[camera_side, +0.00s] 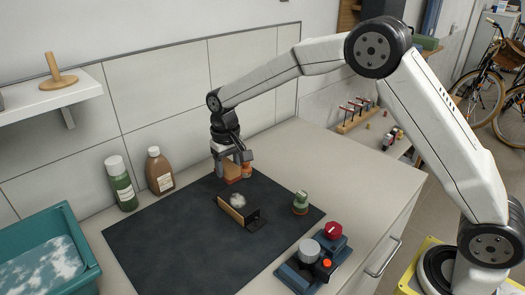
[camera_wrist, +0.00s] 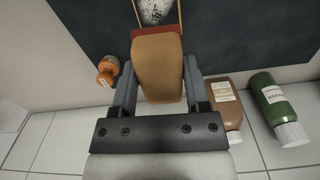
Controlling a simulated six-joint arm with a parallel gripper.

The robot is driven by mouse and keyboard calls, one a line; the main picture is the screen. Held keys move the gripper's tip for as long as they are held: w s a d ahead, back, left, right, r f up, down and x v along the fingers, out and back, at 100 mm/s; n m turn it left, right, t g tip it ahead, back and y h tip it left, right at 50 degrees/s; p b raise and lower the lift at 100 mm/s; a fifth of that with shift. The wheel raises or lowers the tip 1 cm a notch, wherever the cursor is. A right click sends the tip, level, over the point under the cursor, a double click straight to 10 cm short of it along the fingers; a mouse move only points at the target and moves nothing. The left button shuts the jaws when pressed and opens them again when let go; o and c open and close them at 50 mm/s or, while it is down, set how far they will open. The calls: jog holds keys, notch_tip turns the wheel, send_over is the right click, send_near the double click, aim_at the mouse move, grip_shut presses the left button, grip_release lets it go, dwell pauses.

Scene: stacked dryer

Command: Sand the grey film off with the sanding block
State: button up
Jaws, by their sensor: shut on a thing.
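My gripper (camera_wrist: 160,82) is shut on a tan block with a reddish-brown end (camera_wrist: 158,65), which I take to be the sanding block. In the side view my gripper (camera_side: 234,160) holds this block (camera_side: 232,171) at the back of the dark mat. A small holder with a tan side and dark end (camera_side: 238,213) stands on the mat, in front of the gripper. A pale, grey-speckled piece (camera_side: 237,201) sits in it; its speckled face also shows at the top of the wrist view (camera_wrist: 155,10). The block appears apart from it in the side view. Which patches are grey film is unclear.
An orange-knobbed piece (camera_side: 246,170) stands close beside the gripper, and a green-knobbed one (camera_side: 300,203) at the mat's right. Green (camera_side: 121,183) and brown (camera_side: 159,171) bottles stand by the wall. A blue fixture (camera_side: 314,262) is front right, a teal tub (camera_side: 92,268) left. The mat's left (camera_side: 175,245) is clear.

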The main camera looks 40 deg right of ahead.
aim_at(230, 195)
jog(key=shift+f, duration=2.75)
jog(key=shift+s+f, duration=0.45)
jog(key=shift+f, duration=0.15)
jog(key=shift+c, duration=0.5)
jog(key=shift+s+f, duration=0.1)
jog(key=shift+s, duration=2.9)
jog(key=shift+w, duration=3.6)
jog(key=shift+s+r, duration=0.1)
jog(key=shift+r, duration=4.1)
jog(key=shift+s+d, duration=0.1)
